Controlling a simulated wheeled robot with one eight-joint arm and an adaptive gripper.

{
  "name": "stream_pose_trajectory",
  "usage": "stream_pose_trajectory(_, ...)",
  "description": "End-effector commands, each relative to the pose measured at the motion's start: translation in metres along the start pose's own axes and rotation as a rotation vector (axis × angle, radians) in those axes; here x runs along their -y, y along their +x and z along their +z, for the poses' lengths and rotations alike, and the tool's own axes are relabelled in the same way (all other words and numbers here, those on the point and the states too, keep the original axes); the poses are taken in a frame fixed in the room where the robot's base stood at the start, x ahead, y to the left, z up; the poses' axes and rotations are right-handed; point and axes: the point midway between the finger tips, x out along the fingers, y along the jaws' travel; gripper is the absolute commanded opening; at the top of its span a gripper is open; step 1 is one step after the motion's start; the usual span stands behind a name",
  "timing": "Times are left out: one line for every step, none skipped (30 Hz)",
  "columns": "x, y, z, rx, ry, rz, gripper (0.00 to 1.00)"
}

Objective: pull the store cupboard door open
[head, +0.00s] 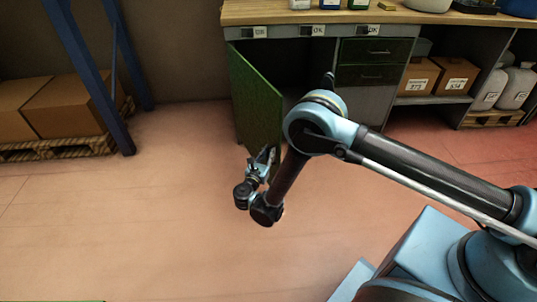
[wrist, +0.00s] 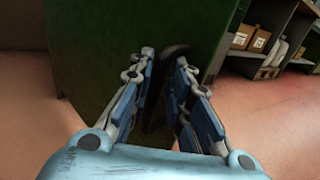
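The store cupboard door (head: 256,100) is a green panel below the left end of the workbench. It stands part-way open, swung out on its left side, and the dark inside of the cupboard (head: 300,75) shows to its right. In the wrist view the green door (wrist: 90,50) fills the upper middle. A dark rounded bar, seemingly the handle (wrist: 174,49), shows at the fingertips. My gripper (head: 266,156) is low by the door's outer edge. In the wrist view its fingers (wrist: 165,60) are apart, with the dark bar between or just beyond them; contact cannot be told.
The workbench (head: 285,15) runs along the back, with drawers (head: 375,60) right of the cupboard. Cardboard boxes (head: 435,77) and jugs stand on shelves further right. A blue rack post (head: 95,75) and a pallet (head: 60,148) are at left. The floor left of the door is clear.

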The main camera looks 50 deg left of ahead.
Motion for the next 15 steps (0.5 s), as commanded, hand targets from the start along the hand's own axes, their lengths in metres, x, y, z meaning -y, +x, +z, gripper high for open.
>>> stream_pose_trajectory(0.0,0.001,0.0,0.0,0.0,0.0,0.18)
stream_pose_trajectory(0.0,0.002,0.0,0.0,0.0,-0.001,0.18)
stream_pose_trajectory(0.0,0.002,0.0,0.0,0.0,-0.001,0.18)
stream_pose_trajectory(0.0,0.003,0.0,0.0,0.0,-0.001,0.18)
stream_pose_trajectory(0.0,0.003,0.0,0.0,0.001,-0.002,0.18)
stream_pose_trajectory(0.0,0.004,0.0,0.0,0.001,-0.002,0.18)
stream_pose_trajectory(0.0,0.004,0.0,0.0,0.001,-0.002,0.18)
stream_pose_trajectory(0.0,0.004,0.0,0.0,0.001,-0.001,0.18)
stream_pose_trajectory(0.0,0.003,0.0,0.0,0.001,-0.001,0.18)
stream_pose_trajectory(-0.001,0.002,0.0,0.0,0.001,-0.001,0.18)
stream_pose_trajectory(-0.001,0.0,0.0,0.0,0.001,0.0,0.18)
stream_pose_trajectory(-0.001,-0.003,0.0,0.0,0.001,0.0,0.18)
stream_pose_trajectory(-0.001,-0.006,0.0,-0.001,0.001,0.001,0.18)
stream_pose_trajectory(-0.001,-0.009,0.0,-0.001,0.001,0.001,0.18)
stream_pose_trajectory(-0.001,-0.014,0.0,-0.001,0.001,0.001,0.18)
